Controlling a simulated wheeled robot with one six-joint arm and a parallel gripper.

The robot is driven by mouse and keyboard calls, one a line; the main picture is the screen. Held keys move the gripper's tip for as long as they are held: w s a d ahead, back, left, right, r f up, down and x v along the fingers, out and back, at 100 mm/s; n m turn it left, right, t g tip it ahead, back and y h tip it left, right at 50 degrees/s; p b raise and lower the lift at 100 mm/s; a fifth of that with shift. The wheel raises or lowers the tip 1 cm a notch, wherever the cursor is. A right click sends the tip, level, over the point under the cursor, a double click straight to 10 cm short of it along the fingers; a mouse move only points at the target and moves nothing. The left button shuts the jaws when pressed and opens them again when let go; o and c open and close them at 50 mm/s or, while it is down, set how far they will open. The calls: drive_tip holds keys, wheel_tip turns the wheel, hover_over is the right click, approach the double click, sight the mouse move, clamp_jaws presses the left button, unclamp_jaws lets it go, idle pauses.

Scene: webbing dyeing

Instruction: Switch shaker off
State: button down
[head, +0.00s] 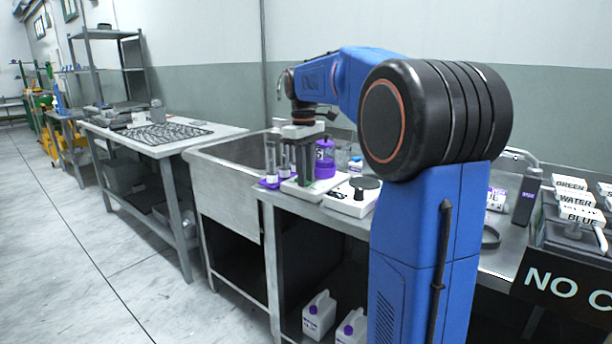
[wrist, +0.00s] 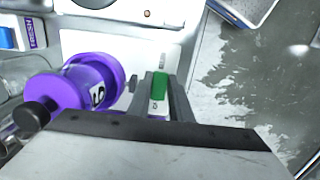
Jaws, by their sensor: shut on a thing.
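The shaker (head: 300,190) is a low white device on the steel bench, below my gripper (head: 305,165) in the head view. Its green rocker switch (wrist: 160,86) shows in the wrist view, with a white part marked "0" at its near end. My gripper (wrist: 158,92) points down with one finger on each side of the switch, shut on it. The fingers hide the switch's sides, and I cannot tell which way the rocker is tilted. A purple container (wrist: 88,82) stands close to the left of the fingers; it also shows in the head view (head: 325,160).
A white device with a black round top (head: 362,190) stands to the right of the shaker. Clear tubes (head: 277,163) in a purple holder stand to its left. A sink (head: 235,148) lies further left. Labelled blocks (head: 575,200) stand at far right.

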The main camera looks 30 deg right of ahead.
drive_tip(key=shift+w+a+g+h, duration=0.1)
drive_tip(key=shift+w+g+h, duration=0.2)
drive_tip(key=shift+g, duration=0.7)
drive_tip(key=shift+w+a+g+h, duration=0.15)
drive_tip(key=shift+g+h, duration=0.25)
drive_tip(key=shift+g, duration=0.6)
drive_tip(key=c, duration=1.6)
unclamp_jaws()
drive_tip(key=shift+r, duration=0.1)
